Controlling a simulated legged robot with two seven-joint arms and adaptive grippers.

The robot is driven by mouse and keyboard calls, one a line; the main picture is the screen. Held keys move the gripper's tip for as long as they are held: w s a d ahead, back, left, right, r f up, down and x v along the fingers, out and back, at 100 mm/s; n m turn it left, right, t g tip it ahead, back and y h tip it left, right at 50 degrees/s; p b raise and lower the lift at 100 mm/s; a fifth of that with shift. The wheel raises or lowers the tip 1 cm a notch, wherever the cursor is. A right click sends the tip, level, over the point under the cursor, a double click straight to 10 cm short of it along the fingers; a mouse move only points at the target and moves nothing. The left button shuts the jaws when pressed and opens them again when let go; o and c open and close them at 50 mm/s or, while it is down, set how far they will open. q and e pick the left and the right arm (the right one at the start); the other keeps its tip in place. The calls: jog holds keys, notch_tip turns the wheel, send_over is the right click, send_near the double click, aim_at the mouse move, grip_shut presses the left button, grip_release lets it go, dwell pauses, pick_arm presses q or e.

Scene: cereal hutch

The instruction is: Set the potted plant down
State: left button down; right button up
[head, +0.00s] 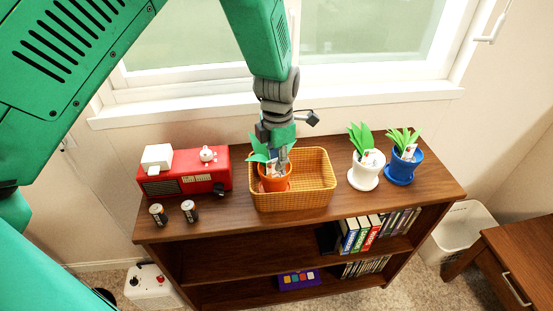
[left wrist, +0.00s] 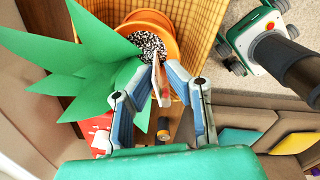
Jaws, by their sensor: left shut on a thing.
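The potted plant is an orange pot (head: 274,181) with broad green leaves; it also shows in the left wrist view (left wrist: 166,24), with speckled soil. In the head view it lies over the left part of a yellow woven basket (head: 302,202), whose wall stands beside the pot in the left wrist view (left wrist: 203,30). I cannot tell whether the pot's base touches the basket floor. My left gripper (head: 282,163) points down at the pot and is shut on a thin pale part of the plant, between its fingertips (left wrist: 160,84). My right gripper is not in view.
The basket stands on a brown wooden shelf (head: 218,236). A red radio-like box (head: 207,180) and two batteries (head: 189,211) are to its left. A white-potted plant (head: 366,170) and a blue-potted plant (head: 403,167) are to its right. The window is behind.

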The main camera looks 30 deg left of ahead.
pick_arm(q)
jog(key=shift+d, duration=0.25)
jog(key=c, duration=1.8)
grip_release()
jog(key=shift+a, duration=0.1)
jog(key=shift+o, duration=1.1)
jog(key=shift+a+f, duration=0.1)
jog(key=shift+a, duration=0.15)
jog(key=shift+a+f, duration=0.1)
jog(key=shift+a, duration=0.4)
jog(key=shift+d, duration=0.55)
jog(key=shift+d+r, duration=0.1)
jog(key=shift+r, duration=0.2)
notch_tip(320, 180, up, 12)
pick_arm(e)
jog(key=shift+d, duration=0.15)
